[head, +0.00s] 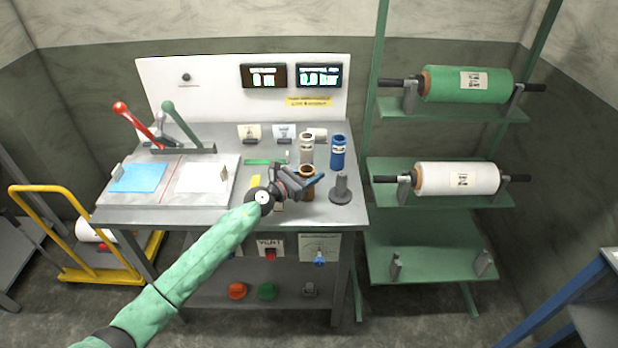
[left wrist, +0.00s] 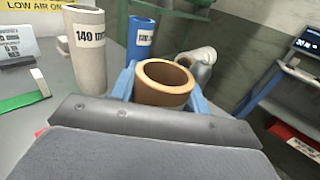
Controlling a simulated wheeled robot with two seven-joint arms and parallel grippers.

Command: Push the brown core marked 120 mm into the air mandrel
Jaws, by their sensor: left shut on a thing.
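The brown core (head: 306,171) is upright at the front of the bench, and its open top shows in the left wrist view (left wrist: 165,83). Its 120 mm mark is hidden from me. My left gripper (head: 307,184) is shut on it, with a blue finger on either side of the core. A grey post on a round base (head: 341,188), which looks like the air mandrel, stands just to the right of the core, apart from it in the head view. Whether the core touches the bench I cannot tell. My right gripper is not in view.
A pale core marked 140 (head: 306,150) and a blue core (head: 338,152) stand behind the gripper. A green rack with film rolls stands at the right.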

